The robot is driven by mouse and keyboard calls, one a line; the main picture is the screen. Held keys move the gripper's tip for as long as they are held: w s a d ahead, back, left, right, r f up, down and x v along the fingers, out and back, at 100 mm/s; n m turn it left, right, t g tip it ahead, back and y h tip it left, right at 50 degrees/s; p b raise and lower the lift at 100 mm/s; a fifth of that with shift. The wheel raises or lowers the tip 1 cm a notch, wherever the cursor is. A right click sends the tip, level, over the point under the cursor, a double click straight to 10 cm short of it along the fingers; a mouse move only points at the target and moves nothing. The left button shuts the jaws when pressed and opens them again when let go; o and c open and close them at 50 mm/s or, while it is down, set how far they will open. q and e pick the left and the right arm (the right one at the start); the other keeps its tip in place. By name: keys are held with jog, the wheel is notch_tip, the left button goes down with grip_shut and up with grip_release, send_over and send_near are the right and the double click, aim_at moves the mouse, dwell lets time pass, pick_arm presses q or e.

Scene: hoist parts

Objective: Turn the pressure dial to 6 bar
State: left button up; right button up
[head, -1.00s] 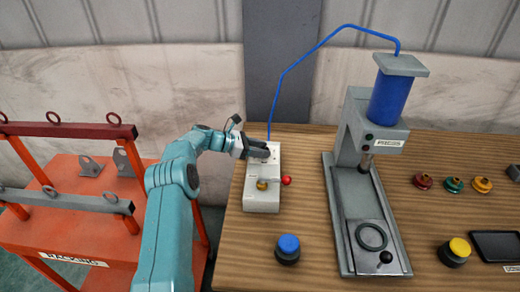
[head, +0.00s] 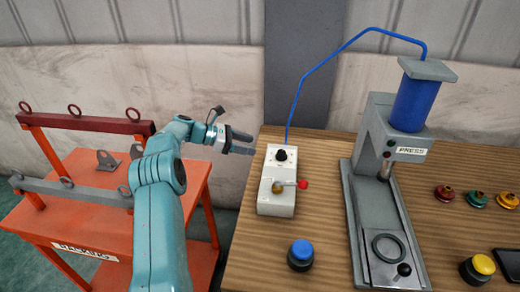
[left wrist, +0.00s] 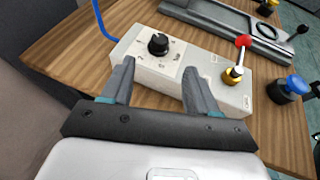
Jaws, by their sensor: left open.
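The pressure dial is a black knob (head: 281,155) on top of a white control box (head: 268,208) at the table's left edge. In the left wrist view the dial (left wrist: 158,44) shows with marks around it, beyond the fingertips; I cannot read its setting. My left gripper (head: 252,144) is open and empty, left of the box and apart from the dial. In the left wrist view its two fingers (left wrist: 157,80) are spread, with the box beyond them. My right gripper is not in view.
The box also carries a brass valve with a red-tipped lever (head: 302,184). A blue hose (head: 303,80) runs up to the press (head: 376,170). A blue button (head: 300,252) stands in front. An orange racking cart (head: 95,215) is at the left.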

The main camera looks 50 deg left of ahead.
pick_arm(q)
jog(key=shift+s+a+r, duration=0.2)
jog(key=shift+s, duration=0.2)
jog(key=n+t+y+b, duration=0.2)
jog(key=n+y, duration=0.4)
send_near(278, 154)
jog(key=p+x, duration=0.2)
jog(key=x, duration=0.6)
jog(key=shift+w+f, duration=0.1)
jog(key=shift+w, duration=0.25)
